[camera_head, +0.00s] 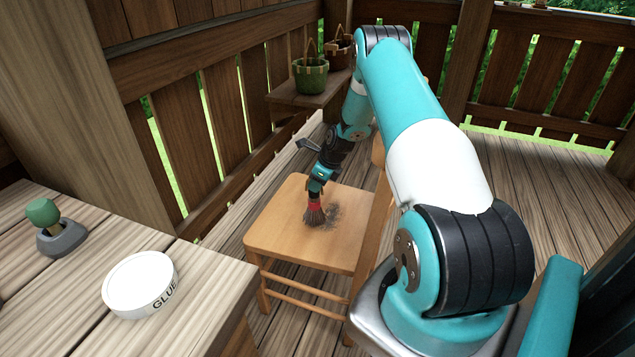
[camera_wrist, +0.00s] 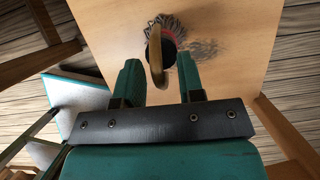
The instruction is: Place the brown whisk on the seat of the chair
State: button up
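The brown whisk (camera_head: 315,214) has dark bristles and a red band. It stands bristles down, seemingly touching the wooden seat of the chair (camera_head: 282,226). In the wrist view the whisk (camera_wrist: 169,36) shows dark bristles and a pale looped handle, over the bare seat (camera_wrist: 230,60). My gripper (camera_head: 318,186) is just above the whisk. In the wrist view the two teal fingers of my gripper (camera_wrist: 160,78) are spread apart, with a visible gap on both sides of the handle. The handle's upper part is hidden by the gripper in the head view.
A table at the left holds a white glue tub (camera_head: 141,286) and a green-topped tool (camera_head: 46,218) on a grey base. A wall shelf (camera_head: 300,97) with a green pot (camera_head: 310,76) is behind the chair. A dark smudge (camera_head: 333,213) marks the seat beside the whisk.

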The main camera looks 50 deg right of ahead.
jog(key=p+v, duration=0.9)
jog(key=v, duration=0.3)
jog(key=shift+p, duration=0.3)
jog(key=w+a+r+n+y, duration=0.1)
jog(key=w+a+r+n, duration=0.3)
jog(key=a+r+n, duration=0.9)
jog(key=s+a+r+n+g+y, duration=0.1)
jog(key=s+a+r+n, duration=0.15)
jog(key=a+r, duration=0.4)
jog(key=s+a+r+n+g, duration=0.1)
jog(key=s+a+r+n, duration=0.2)
jog(key=a, duration=0.7)
jog(key=s+a+r+n+g, duration=0.1)
jog(key=s+a+r+n, duration=0.3)
jog(key=s+a+n, duration=0.3)
jog(key=s+a+r+n+g, duration=0.1)
jog(key=s+a+r+n, duration=0.4)
jog(key=s+n, duration=0.8)
jog(key=s+a, duration=0.3)
jog(key=shift+a+y, duration=0.15)
jog(key=shift+y, duration=0.15)
jog(key=shift+s+r+n, duration=0.1)
jog(key=shift+r+n, duration=0.05)
jog(key=shift+n, duration=0.1)
notch_tip(320, 180, up, 3)
jog(key=p, duration=0.3)
